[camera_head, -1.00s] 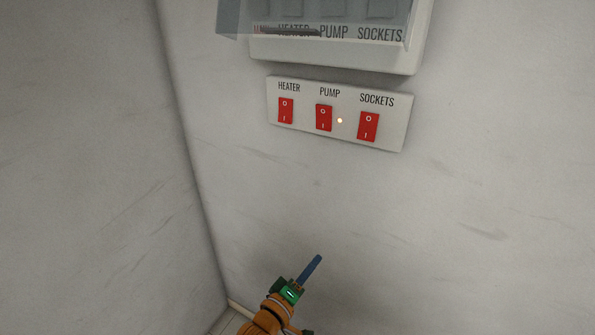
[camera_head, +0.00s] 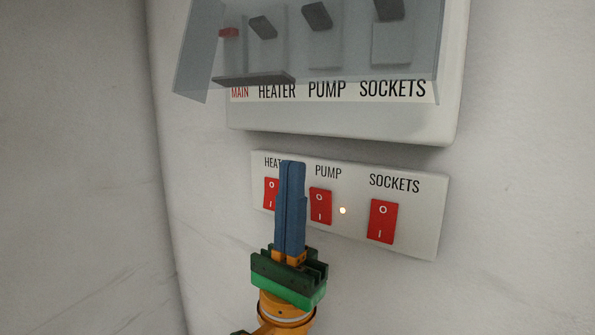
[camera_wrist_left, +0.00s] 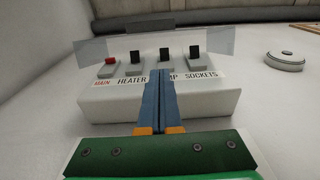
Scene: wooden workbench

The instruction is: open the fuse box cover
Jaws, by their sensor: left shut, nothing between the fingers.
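The fuse box (camera_head: 340,118) is a pale wall-mounted box labelled MAIN, HEATER, PUMP and SOCKETS. Its see-through grey cover (camera_head: 200,55) stands out in front of the breakers, with a dark lip (camera_head: 253,78) at its lower edge. In the left wrist view the box (camera_wrist_left: 205,105) lies ahead, and the clear cover (camera_wrist_left: 92,52) shows at both sides with a dark lip (camera_wrist_left: 155,22) beyond. My left gripper (camera_head: 291,165) has its blue fingers together and empty, pointing up below the box. Its fingers (camera_wrist_left: 160,76) overlap the box front in the wrist view; contact cannot be told. My right gripper is not in view.
A switch panel (camera_head: 345,225) with red rocker switches and a small lit lamp (camera_head: 342,210) is below the box. My fingers partly hide its heater switch (camera_head: 270,192). A wall corner stands to the left. A round pale object (camera_wrist_left: 284,62) shows at right in the wrist view.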

